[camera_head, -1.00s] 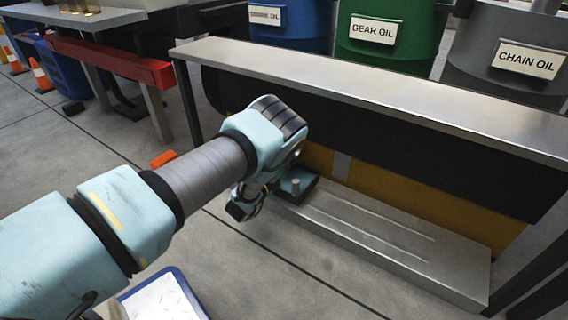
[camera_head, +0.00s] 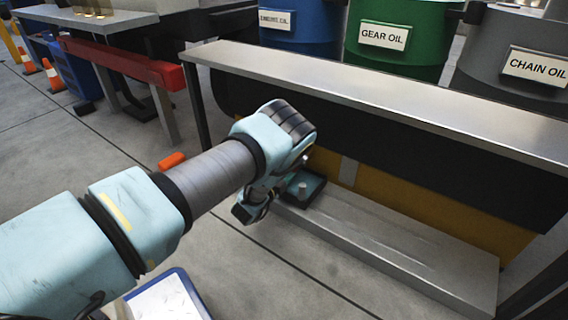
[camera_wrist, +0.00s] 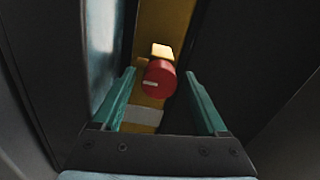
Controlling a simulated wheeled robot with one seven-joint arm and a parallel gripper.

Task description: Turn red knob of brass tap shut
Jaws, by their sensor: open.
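The red knob (camera_wrist: 159,78) shows in the wrist view between the two fingers and beyond their tips, with a pale line on its face. A small brass-coloured block, part of the tap (camera_wrist: 162,51), sits just above it. My gripper (camera_wrist: 158,82) is open with teal fingers on either side of the knob; I cannot tell whether they touch it. In the head view my gripper (camera_head: 262,203) is low by the metal step under the bench, and my arm hides the knob and tap.
A long metal bench (camera_head: 400,90) stands above a metal step (camera_head: 390,240). Green (camera_head: 398,38) and grey (camera_head: 515,55) oil drums stand behind it. A red beam (camera_head: 120,62) is at upper left. An orange object (camera_head: 171,160) shows beside my arm. A blue-edged tray (camera_head: 165,298) is at bottom.

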